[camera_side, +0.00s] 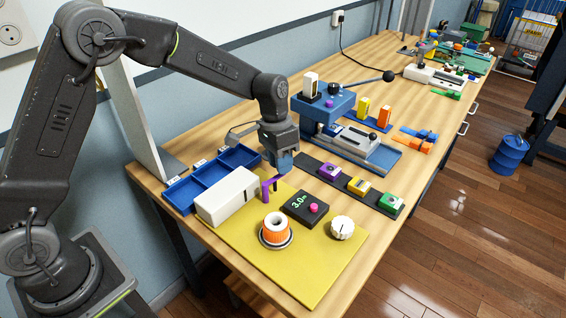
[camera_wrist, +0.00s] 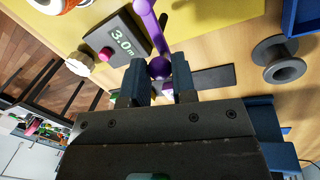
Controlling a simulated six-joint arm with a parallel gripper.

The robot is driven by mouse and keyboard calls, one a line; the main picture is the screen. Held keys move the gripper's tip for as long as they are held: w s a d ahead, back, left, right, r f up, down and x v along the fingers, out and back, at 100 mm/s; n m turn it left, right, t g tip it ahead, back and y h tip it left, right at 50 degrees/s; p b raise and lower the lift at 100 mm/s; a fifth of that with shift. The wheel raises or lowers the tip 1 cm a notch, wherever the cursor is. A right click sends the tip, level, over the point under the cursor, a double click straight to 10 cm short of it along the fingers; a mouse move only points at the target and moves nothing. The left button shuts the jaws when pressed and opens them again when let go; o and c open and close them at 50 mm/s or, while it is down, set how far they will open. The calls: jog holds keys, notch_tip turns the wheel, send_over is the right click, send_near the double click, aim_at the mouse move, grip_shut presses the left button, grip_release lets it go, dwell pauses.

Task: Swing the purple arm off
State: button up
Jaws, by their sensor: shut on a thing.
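The purple arm (camera_side: 265,190) stands at the right end of the white box (camera_side: 228,195) on the yellow mat. In the wrist view the purple arm (camera_wrist: 149,22) runs up from a round purple knob (camera_wrist: 159,68) at its end. My gripper (camera_side: 280,175) is low over the back edge of the mat. In the wrist view my gripper (camera_wrist: 159,78) has its two blue fingers on either side of the knob, shut on it.
On the yellow mat (camera_side: 320,272) sit a display reading 3.0 m (camera_side: 304,209), an orange and white roll (camera_side: 275,231) and a white dial (camera_side: 342,228). A blue tray (camera_side: 180,195) lies behind the white box. A dark strip with coloured blocks (camera_side: 359,186) lies to the right.

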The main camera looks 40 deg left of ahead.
jog(key=shift+a+n, duration=0.35)
jog(key=shift+n, duration=0.45)
jog(key=o, duration=0.9)
jog(key=a+r, duration=0.1)
jog(key=r, duration=0.8)
jog(key=a+r, duration=0.1)
jog(key=r, duration=0.3)
jog(key=shift+w+a+r, duration=0.25)
jog(key=shift+a+r, duration=0.05)
jog(key=shift+a, duration=0.05)
